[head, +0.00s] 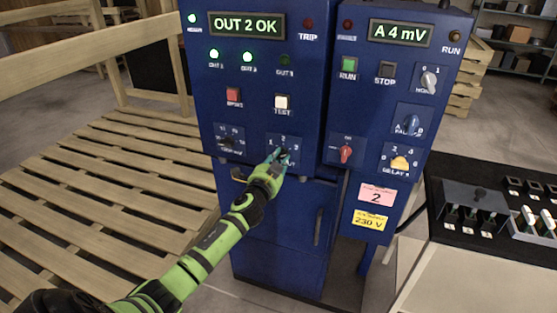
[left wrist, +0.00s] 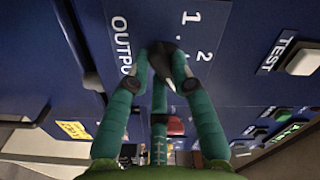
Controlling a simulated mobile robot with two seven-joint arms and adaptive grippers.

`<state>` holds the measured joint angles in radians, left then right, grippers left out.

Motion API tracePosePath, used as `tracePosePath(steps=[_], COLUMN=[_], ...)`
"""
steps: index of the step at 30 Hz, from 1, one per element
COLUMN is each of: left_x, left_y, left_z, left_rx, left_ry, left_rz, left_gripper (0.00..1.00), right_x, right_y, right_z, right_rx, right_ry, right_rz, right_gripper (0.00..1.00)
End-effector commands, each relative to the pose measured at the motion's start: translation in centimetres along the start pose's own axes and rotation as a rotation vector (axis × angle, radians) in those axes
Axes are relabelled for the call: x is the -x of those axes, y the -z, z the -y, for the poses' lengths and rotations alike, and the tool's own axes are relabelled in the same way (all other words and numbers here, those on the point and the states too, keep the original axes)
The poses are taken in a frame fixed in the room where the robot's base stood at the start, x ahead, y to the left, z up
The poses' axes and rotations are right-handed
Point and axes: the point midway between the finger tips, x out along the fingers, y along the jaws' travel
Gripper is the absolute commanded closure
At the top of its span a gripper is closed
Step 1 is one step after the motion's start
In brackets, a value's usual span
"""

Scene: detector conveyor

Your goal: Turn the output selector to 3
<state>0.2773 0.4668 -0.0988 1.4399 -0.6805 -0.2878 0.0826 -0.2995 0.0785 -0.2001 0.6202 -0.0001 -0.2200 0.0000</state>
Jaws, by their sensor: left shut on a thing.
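The output selector is a dark knob on a blue plate (head: 272,140) marked 1, 2 and 3, low on the left blue cabinet. My left gripper (head: 281,157) is at this plate, its teal fingers shut on the knob. In the left wrist view the dark knob (left wrist: 163,60) sits between the fingertips, with a white pointer mark on it. The printed 1, 2 and part of "OUTPUT" show beside it. The exact pointer direction is hard to tell. The display (head: 246,25) reads "OUT 2 OK". My right gripper is not in view.
Left of the selector is another dark knob (head: 227,142). Above are a red button (head: 232,95) and a white TEST button (head: 282,102). A red knob (head: 345,153) is to the right. Wooden pallets fill the left; a black-topped bench (head: 450,235) stands right.

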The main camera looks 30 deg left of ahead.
Motion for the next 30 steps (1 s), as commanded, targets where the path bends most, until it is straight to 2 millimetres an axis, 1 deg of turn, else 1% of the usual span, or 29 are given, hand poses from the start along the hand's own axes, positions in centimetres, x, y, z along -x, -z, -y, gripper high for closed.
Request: tracePosePath(steps=[1, 2, 3, 14, 17, 19, 23, 30], left_x=[0.0, 0.0, 0.0, 0.0, 0.2, 0.8, 2.6, 7.7], left_y=[0.0, 0.0, 0.0, 0.0, -0.1, 0.0, 0.0, 0.0], left_z=[-0.2, -0.2, -0.2, 0.1, 0.1, 0.1, 0.0, -0.1], left_rx=[-0.003, -0.003, -0.003, -0.001, -0.001, 0.0, -0.002, 0.0], left_ry=[-0.004, -0.003, -0.003, 0.002, 0.001, 0.001, -0.001, -0.002], left_rz=[0.001, 0.001, 0.001, 0.0, 0.001, -0.001, -0.001, 0.0], left_gripper=[1.0, 0.65, 0.52, 0.52, 0.52, 0.52, 0.52, 0.52], right_x=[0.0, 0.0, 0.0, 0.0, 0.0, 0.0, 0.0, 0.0], right_y=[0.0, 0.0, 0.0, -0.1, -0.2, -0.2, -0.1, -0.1], right_z=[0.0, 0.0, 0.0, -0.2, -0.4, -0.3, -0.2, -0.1], right_rx=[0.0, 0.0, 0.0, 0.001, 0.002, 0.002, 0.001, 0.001], right_ry=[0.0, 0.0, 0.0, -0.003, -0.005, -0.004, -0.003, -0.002], right_rz=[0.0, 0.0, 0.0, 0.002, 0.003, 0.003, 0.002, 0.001], right_gripper=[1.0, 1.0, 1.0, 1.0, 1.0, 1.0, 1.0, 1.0])
